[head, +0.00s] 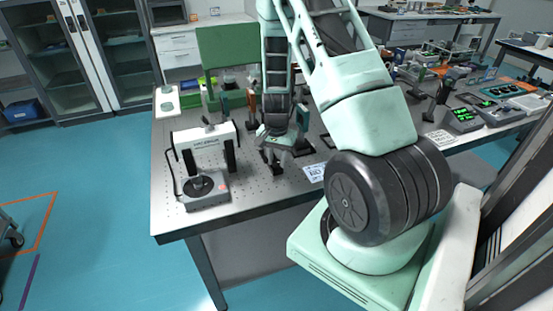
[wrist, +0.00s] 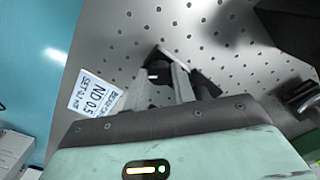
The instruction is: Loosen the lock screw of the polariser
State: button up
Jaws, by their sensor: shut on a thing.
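My gripper (head: 273,152) points down over the near part of the optical table (head: 250,196) in the head view. In the wrist view its two fingers (wrist: 160,76) are closed in on a small dark piece (wrist: 158,69), which looks like the polariser's lock screw. A dark, thin-edged mount, apparently the polariser (wrist: 204,86), stands at the fingertips and runs to the right behind the right finger. Much of it is hidden by the fingers and the gripper body. In the head view my arm and gripper hide most of it.
A white and black instrument (head: 205,165) stands on the table at left. Upright optics (head: 251,105) stand behind my gripper. A black part (wrist: 300,97) is at the wrist view's right edge.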

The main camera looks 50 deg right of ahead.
aim_at(277, 161)
jog(key=shift+m, duration=0.8)
jog(key=o, duration=1)
jog(key=shift+r, duration=0.1)
notch_tip(277, 161, up, 17)
jog(key=b, duration=0.1)
jog(key=shift+r, duration=0.1)
